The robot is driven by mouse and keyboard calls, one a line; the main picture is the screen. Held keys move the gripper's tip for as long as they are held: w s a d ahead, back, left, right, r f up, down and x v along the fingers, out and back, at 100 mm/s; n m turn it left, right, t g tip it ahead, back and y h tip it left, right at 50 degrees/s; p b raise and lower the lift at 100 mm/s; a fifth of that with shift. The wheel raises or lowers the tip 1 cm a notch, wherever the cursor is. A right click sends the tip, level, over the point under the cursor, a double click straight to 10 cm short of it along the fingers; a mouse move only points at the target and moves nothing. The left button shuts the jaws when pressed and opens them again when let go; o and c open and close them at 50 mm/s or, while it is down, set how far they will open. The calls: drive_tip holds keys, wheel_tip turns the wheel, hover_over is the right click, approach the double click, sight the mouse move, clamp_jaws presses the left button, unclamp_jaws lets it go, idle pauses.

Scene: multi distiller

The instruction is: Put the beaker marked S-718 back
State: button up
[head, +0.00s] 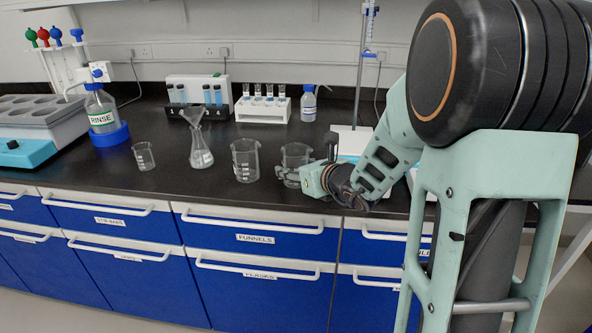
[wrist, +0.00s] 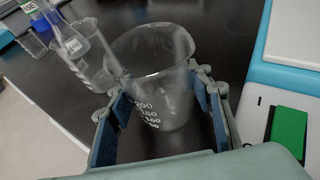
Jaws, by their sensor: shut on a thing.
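My gripper (head: 298,178) is shut on a clear glass beaker (head: 295,154), low at the bench's front edge. The wrist view shows this beaker (wrist: 152,75) upright between the two blue-padded fingers (wrist: 163,100), with white volume marks facing me. I cannot read S-718 on it, and I cannot tell whether its base touches the bench. A second clear beaker (head: 245,161) stands just to its left, and a smaller beaker (head: 144,157) stands further left. No label is readable on either.
A flask with a funnel (head: 201,155) stands between the two other beakers. Behind are a white vial rack (head: 262,115), a RINSE bottle (head: 102,112) and a blue-capped bottle (head: 308,105). Blue labelled drawers (head: 262,222) lie below.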

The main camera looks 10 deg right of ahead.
drive_tip(key=shift+f, duration=0.1)
drive_tip(key=o, duration=1.4)
drive_tip(key=shift+s+d+r, duration=0.15)
drive_tip(key=shift+s+r, duration=0.05)
drive_tip(key=shift+r, duration=0.1)
drive_tip(key=p+v, duration=0.2)
drive_tip(key=v, duration=0.8)
drive_tip(key=shift+s+r, duration=0.15)
drive_tip(key=shift+s, duration=0.1)
drive_tip(key=shift+s+d+p, duration=0.15)
drive_tip(key=shift+s+p, duration=0.15)
drive_tip(key=shift+s, duration=0.1)
